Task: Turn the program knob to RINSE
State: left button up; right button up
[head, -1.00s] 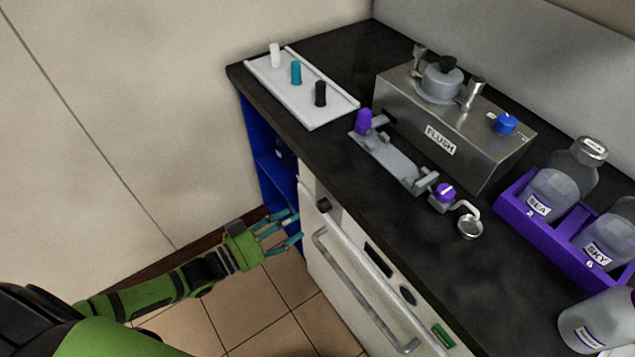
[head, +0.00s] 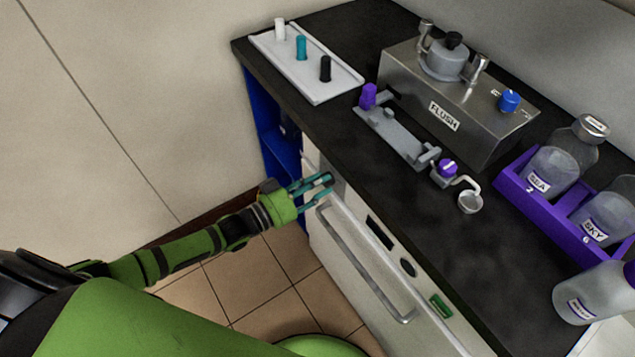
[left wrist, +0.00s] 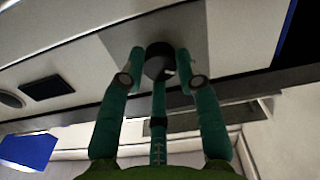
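The program knob (left wrist: 158,60) is a round black knob on the pale front panel of the machine (head: 350,225). In the left wrist view it lies between the fingertips. In the head view my left gripper hides it. My left gripper (head: 326,184) has teal fingers and is at the panel's upper left. In the left wrist view its fingers (left wrist: 158,76) stand apart around the knob, with the side tips close to it. Whether they touch it cannot be told. The knob's pointer and the RINSE mark cannot be read. My right gripper is not in view.
The machine's door handle (head: 365,270) runs below the panel. A dark display (head: 380,232) and a green button (head: 441,305) are further right. The black countertop (head: 400,200) above holds a peg tray (head: 300,75), a FLUSH unit (head: 480,135) and a purple bottle rack (head: 545,205).

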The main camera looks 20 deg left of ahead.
pick_arm(q)
jog(key=shift+r, duration=0.1)
grip_shut()
jog(key=shift+m, duration=0.3)
jog(key=m, duration=1.1)
jog(key=shift+r, duration=0.1)
dwell(0.3)
jog(key=o, duration=1)
grip_release()
jog(key=shift+d, duration=0.1)
